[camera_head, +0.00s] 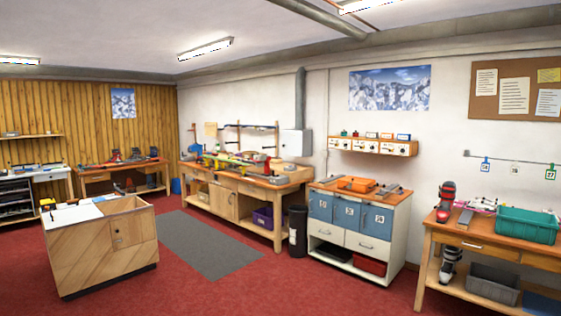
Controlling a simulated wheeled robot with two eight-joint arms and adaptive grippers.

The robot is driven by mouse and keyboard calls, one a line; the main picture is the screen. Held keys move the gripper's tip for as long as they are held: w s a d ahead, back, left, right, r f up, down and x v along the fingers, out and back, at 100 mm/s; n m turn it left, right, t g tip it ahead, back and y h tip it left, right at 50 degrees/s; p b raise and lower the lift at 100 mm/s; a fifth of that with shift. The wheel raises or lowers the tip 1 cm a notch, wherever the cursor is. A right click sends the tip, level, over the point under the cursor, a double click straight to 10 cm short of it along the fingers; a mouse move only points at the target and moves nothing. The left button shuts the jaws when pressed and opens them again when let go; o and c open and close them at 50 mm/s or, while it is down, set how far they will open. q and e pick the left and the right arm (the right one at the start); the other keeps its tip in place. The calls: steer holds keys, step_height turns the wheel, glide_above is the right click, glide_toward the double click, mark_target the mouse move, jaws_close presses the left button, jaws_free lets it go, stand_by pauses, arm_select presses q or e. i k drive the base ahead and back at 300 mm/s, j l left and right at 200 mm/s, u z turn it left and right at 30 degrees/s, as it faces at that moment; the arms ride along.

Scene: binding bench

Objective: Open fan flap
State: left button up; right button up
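Neither of my grippers is in view. No part clearly marked as a fan flap can be made out from here.
A long workbench (240,196) stands below the box, with a black bin (298,230) at its right end. A white cabinet (358,248) and another bench (465,235) stand right. A wooden counter (85,265) stands left. Red floor and a grey mat (208,244) lie clear.

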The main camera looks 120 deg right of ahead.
mark_target(292, 139)
steer(key=l+z, duration=0.3)
steer(key=z, duration=0.15)
steer(key=l+z, duration=0.65)
steer(key=z, duration=0.25)
steer(key=i+l+z, duration=0.15)
steer(key=l+z, duration=0.15)
steer(key=z, duration=0.15)
steer(key=i+l+z, duration=0.2)
steer(key=l+z, duration=0.2)
steer(key=i+l+z, duration=0.45)
steer(key=z, duration=0.3)
steer(key=i+z, duration=0.55)
steer(key=i, duration=4.65)
steer(key=i+z, duration=0.1)
steer(key=i, duration=0.55)
steer(key=i+j+z, duration=0.15)
steer(key=i, duration=0.5)
steer(key=i+j+z, duration=0.1)
steer(key=i, duration=0.5)
